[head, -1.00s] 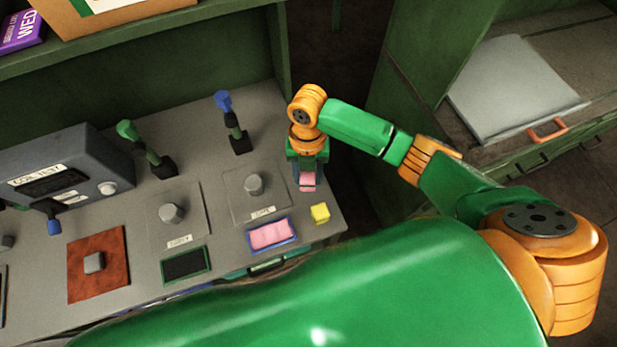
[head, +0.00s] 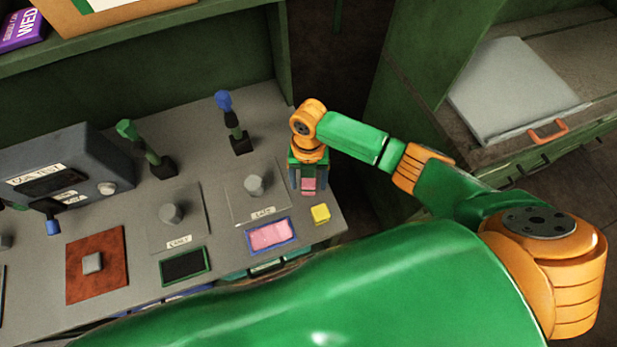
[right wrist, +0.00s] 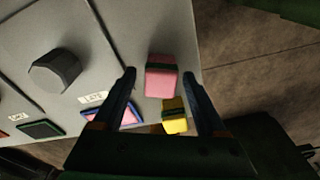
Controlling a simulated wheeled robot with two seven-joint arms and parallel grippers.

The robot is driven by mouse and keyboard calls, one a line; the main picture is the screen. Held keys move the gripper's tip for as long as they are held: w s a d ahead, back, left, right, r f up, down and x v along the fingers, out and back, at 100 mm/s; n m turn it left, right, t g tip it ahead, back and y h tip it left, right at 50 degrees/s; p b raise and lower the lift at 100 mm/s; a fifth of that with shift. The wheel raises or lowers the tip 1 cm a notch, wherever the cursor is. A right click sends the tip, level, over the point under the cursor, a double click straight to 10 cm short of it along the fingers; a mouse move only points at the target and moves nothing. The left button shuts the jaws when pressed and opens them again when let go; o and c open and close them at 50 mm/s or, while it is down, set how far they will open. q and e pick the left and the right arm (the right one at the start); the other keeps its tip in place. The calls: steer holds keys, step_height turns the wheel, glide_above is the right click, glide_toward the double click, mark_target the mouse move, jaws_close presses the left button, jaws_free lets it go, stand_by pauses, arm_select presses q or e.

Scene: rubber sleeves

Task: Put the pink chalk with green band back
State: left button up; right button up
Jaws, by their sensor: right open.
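The pink chalk with the green band (head: 308,186) stands near the table's right edge. In the right wrist view the pink chalk (right wrist: 161,82) shows its dark green band near the far end. My right gripper (head: 308,188) is above it, and in the right wrist view the open fingers (right wrist: 159,76) lie on either side of the chalk with a gap on both sides. Whether the chalk rests flat on the table is hard to tell. My left gripper is not in view.
A yellow block (head: 320,214) with a dark band sits close by, nearer the front edge. A blue-rimmed pink pad (head: 270,234) and a green-rimmed black pad (head: 184,266) lie left. Grey knobs (head: 254,186) and levers (head: 236,135) stand further back. The table's right edge is close.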

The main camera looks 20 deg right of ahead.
steer(key=shift+r, duration=0.45)
step_height(320, 180, up, 11)
steer(key=w, duration=0.1)
steer(key=shift+w+d+r, duration=0.15)
steer(key=shift+d, duration=0.1)
